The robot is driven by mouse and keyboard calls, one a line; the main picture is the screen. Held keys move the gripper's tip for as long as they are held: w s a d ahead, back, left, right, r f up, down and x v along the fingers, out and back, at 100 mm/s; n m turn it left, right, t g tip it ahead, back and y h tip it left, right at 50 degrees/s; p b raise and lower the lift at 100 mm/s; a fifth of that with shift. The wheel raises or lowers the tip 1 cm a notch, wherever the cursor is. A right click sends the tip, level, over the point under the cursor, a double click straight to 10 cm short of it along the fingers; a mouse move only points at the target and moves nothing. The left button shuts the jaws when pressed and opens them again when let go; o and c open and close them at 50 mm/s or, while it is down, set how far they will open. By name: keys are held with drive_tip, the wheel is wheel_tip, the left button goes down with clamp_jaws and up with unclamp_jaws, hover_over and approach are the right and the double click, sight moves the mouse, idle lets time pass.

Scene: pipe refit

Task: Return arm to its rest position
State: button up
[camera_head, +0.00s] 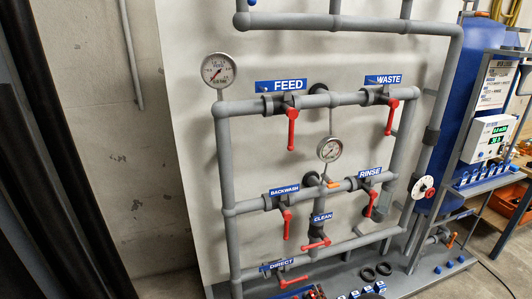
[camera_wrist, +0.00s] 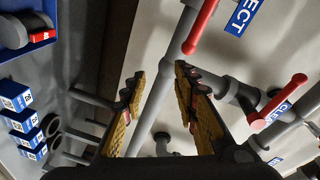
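My gripper (camera_wrist: 161,85) shows in the wrist view with its two padded fingers apart and nothing between them. A grey pipe (camera_wrist: 157,100) shows beyond the gap between the fingers. The red DIRECT handle (camera_wrist: 201,27) is above and right of the fingers, apart from them. The red CLEAN handle (camera_wrist: 278,103) is farther right. I cannot make out my arm or gripper in the head view, where the DIRECT handle (camera_head: 293,282) is near the bottom edge and the CLEAN handle (camera_head: 316,244) is just above it.
The pipe panel carries red FEED (camera_head: 291,128), WASTE (camera_head: 391,117), BACKWASH (camera_head: 286,224) and RINSE (camera_head: 370,203) handles and two gauges. Small labelled blue blocks (camera_wrist: 17,122) and black rings (camera_wrist: 51,126) lie left of my gripper. A blue tank (camera_head: 457,120) stands at right.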

drive_tip(key=s+d+f+n+g+h, duration=0.3)
drive_tip(key=s+d+f+n+g, duration=0.15)
drive_tip(key=g, duration=0.25)
drive_tip(key=s+r+n+g, duration=0.2)
drive_tip(key=s+r+g, duration=0.35)
drive_tip(key=r, duration=0.55)
drive_tip(key=s+a+r+n+p, duration=0.1)
drive_tip(key=s+a+r, duration=0.2)
drive_tip(key=s+r, duration=0.9)
drive_tip(key=s+a+r+n+t+p, duration=0.1)
drive_tip(key=s+a+r, duration=0.3)
drive_tip(key=s+r, duration=0.8)
drive_tip(key=s+a+r+n+p, duration=0.1)
drive_tip(key=s+r, duration=1.1)
drive_tip(key=r, duration=1.9)
drive_tip(key=a+n, duration=0.1)
drive_tip(key=a, duration=0.1)
drive_tip(key=shift+s+a+r+n, duration=0.3)
drive_tip(key=shift+r+n, duration=0.05)
